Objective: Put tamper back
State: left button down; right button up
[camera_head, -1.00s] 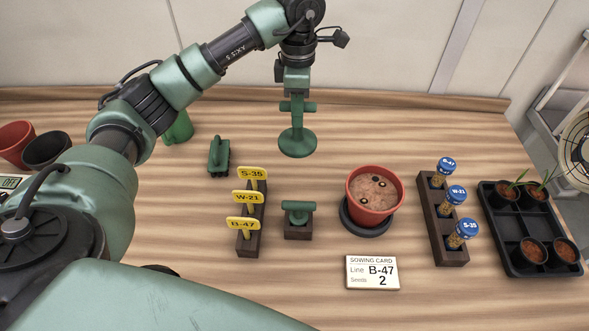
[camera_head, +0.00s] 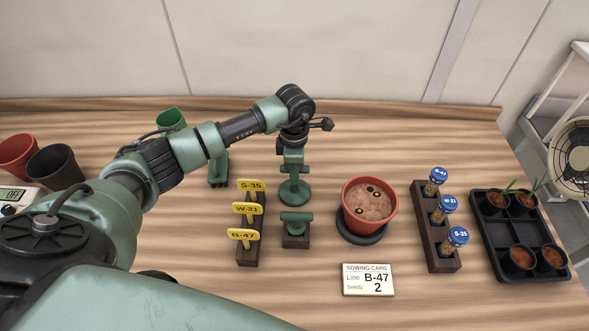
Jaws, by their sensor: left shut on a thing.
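The green tamper (camera_head: 295,192) has a round flat disc at its foot and a crosswise handle on top. My left gripper (camera_head: 293,165) is shut on its handle and holds it upright, disc down, behind the small wooden block (camera_head: 296,241). I cannot tell whether the disc touches the table. A green T-handled tool (camera_head: 296,218) sits in that wooden block. The red pot (camera_head: 370,208) of soil, with a few dark-ringed spots on the soil, stands on a black saucer (camera_head: 361,238) to the right. My right gripper is not in view.
A wooden rack with yellow tags (camera_head: 248,232) stands left of the block. A rack of blue-capped vials (camera_head: 437,228) and a black tray of small pots (camera_head: 524,237) stand right. A sowing card (camera_head: 368,280) lies in front. A green brush-like tool (camera_head: 218,170) is behind left.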

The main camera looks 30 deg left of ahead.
pick_arm(q)
jog(key=c, duration=1.7)
grip_release()
jog(key=shift+f, duration=0.15)
jog(key=o, duration=0.4)
jog(key=shift+o, duration=0.2)
jog(key=shift+r, duration=0.35)
notch_tip(320, 180, up, 11)
jog(key=b, duration=0.3)
jog(key=shift+f, duration=0.2)
jog(key=shift+r, duration=0.55)
